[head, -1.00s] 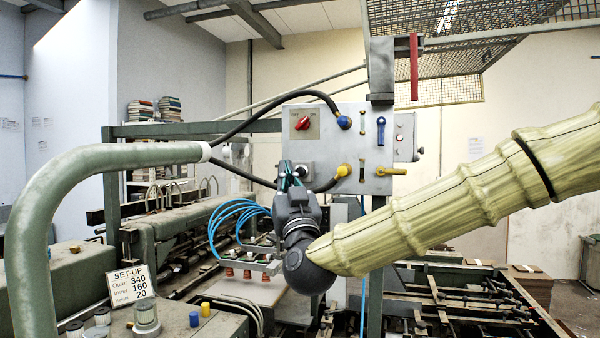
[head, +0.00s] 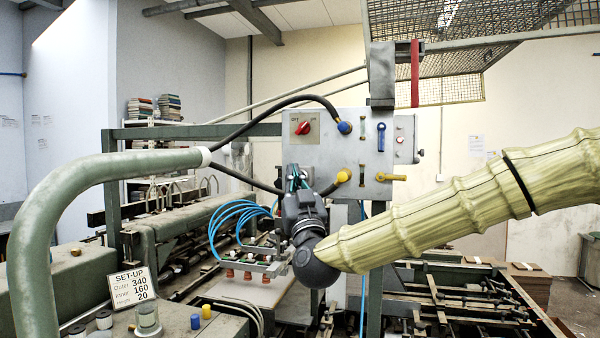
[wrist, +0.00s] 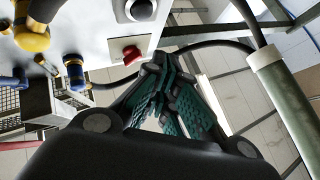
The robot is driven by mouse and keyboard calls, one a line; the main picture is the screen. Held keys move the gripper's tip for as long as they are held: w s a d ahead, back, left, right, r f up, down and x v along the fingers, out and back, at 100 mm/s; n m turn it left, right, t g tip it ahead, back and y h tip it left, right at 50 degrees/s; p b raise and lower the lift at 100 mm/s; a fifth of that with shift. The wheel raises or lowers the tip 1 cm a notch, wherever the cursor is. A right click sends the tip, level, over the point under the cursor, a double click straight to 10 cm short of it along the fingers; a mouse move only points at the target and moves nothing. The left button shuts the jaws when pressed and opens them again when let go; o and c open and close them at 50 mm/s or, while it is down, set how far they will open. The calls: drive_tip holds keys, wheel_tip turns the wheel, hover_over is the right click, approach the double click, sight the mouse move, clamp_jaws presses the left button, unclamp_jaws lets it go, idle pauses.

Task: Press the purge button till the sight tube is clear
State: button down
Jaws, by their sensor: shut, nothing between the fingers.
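A grey control panel (head: 330,125) stands at centre in the head view. A round black button in a pale collar shows at the top edge of the wrist view (wrist: 140,8); in the head view it is hidden behind my gripper (head: 296,175). I cannot tell by a label whether it is the purge button. My gripper is shut and empty, its teal fingers (wrist: 165,72) in front of the panel's lower left, near the button; contact is not visible. Narrow upright slots (head: 362,126) show on the panel; I cannot tell if one is the sight tube.
A red rotary knob (head: 303,128), a blue hose fitting (head: 345,127) and a yellow hose fitting (head: 343,176) stick out of the panel. A thick green rail (head: 40,230) curves at the left.

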drive_tip(key=shift+w+d, duration=0.3)
drive_tip(key=shift+w, duration=0.65)
drive_tip(key=shift+w+d, duration=0.3)
drive_tip(key=shift+w, duration=0.6)
drive_tip(key=shift+w+d+b, duration=0.25)
drive_tip(key=shift+w+b, duration=0.55)
drive_tip(key=shift+b, duration=0.05)
idle(1.2)
drive_tip(key=shift+s, duration=0.15)
drive_tip(key=shift+s+a+b, duration=0.3)
drive_tip(key=shift+s+b, duration=0.25)
drive_tip(key=shift+s, duration=0.15)
drive_tip(key=shift+s+a+b, duration=0.25)
drive_tip(key=shift+s+b, duration=0.15)
drive_tip(key=shift+s, duration=0.4)
drive_tip(key=shift+s+a+b, duration=0.25)
drive_tip(key=shift+s+b, duration=0.2)
drive_tip(key=shift+s, duration=0.35)
drive_tip(key=shift+s+a+b, duration=0.25)
drive_tip(key=shift+s+b, duration=0.15)
drive_tip(key=shift+s, duration=0.4)
drive_tip(key=shift+w, duration=0.1)
